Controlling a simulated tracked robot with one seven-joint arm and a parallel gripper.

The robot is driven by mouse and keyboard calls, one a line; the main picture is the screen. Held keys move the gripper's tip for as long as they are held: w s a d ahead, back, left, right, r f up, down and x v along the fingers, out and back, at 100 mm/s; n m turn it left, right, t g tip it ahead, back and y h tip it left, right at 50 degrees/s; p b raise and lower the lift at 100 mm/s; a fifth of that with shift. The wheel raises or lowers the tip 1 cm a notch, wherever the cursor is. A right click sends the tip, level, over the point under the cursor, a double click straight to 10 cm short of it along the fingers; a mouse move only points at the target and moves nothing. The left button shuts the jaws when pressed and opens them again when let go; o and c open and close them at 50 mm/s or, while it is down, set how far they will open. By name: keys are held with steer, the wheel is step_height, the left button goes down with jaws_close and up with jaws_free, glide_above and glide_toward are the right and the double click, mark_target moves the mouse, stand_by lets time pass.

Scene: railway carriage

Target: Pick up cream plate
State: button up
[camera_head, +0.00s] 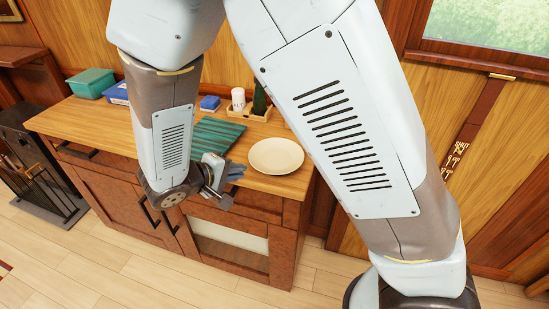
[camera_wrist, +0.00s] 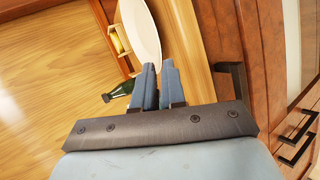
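The cream plate (camera_head: 276,155) lies flat on the wooden counter near its front right part. In the wrist view the plate (camera_wrist: 141,28) is at the top, just beyond the fingertips and partly cut off by the frame. My gripper (camera_head: 238,170) is just left of the plate, by the counter's front edge, and looks apart from it. In the wrist view the two blue-grey fingers (camera_wrist: 159,65) stand a narrow gap apart, with nothing between them. The gripper is open and empty.
A green ribbed mat (camera_head: 215,138) lies behind my gripper. A teal box (camera_head: 91,82) stands at the counter's far left.

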mark_target(254, 175)
steer(key=shift+x, duration=3.8)
steer(key=shift+r, duration=0.1)
jaws_close()
steer(key=shift+a, duration=0.1)
